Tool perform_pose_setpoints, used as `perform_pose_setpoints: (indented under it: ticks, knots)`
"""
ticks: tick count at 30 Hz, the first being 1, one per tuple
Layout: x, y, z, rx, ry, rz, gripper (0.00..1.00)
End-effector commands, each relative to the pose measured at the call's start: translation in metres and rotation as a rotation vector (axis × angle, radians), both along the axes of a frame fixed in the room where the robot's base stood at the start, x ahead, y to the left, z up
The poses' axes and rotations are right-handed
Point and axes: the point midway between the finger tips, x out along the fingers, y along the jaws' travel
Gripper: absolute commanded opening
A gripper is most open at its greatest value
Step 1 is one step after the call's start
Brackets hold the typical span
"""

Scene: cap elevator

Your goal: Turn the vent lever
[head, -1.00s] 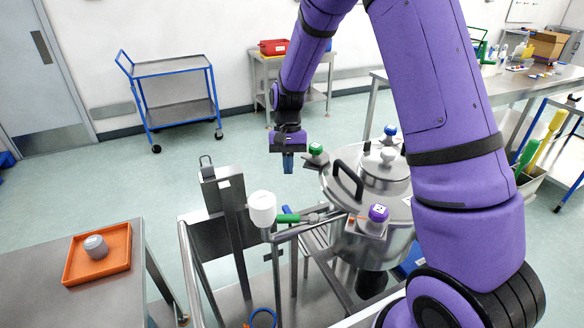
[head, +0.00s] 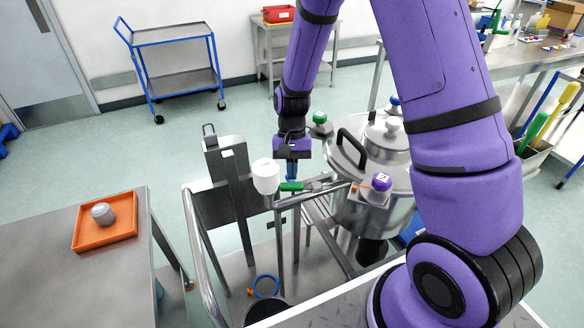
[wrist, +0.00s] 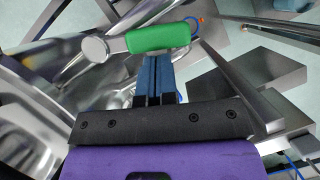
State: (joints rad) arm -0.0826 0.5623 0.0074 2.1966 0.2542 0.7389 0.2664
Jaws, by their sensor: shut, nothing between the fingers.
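The vent lever, with its green handle (head: 291,186), sticks out to the left from the side of the steel pot (head: 360,205), beside a white cup-shaped part (head: 265,177). My gripper (head: 292,174) points down with its blue fingers shut and empty. In the head view its tips are right at the green handle. In the wrist view the green handle (wrist: 158,38) lies across the tips of the shut fingers (wrist: 154,75). I cannot tell whether they touch it. The lever's metal arm (wrist: 85,58) runs left from the handle there.
The pot lid has a black handle (head: 352,148) and a green knob (head: 320,117); a purple knob (head: 381,181) sits at its front. A metal rail frame (head: 196,235) and an upright post (head: 236,195) stand left. An orange tray (head: 105,224) with a grey cap (head: 102,213) lies on the left table.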

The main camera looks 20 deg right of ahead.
Motion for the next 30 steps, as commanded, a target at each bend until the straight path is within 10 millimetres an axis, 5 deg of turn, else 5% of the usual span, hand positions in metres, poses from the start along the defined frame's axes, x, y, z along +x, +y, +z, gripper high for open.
perform_pose_setpoints:
  ticks: [5, 15, 30]
  knots:
    - [0.0, 0.001, 0.0, 0.0, 0.0, 0.013, 0.0]
    - [-0.022, 0.017, 0.0, 0.0, 0.001, 0.328, 0.0]
    - [-0.021, 0.018, 0.006, 0.0, -0.002, 0.32, 0.0]
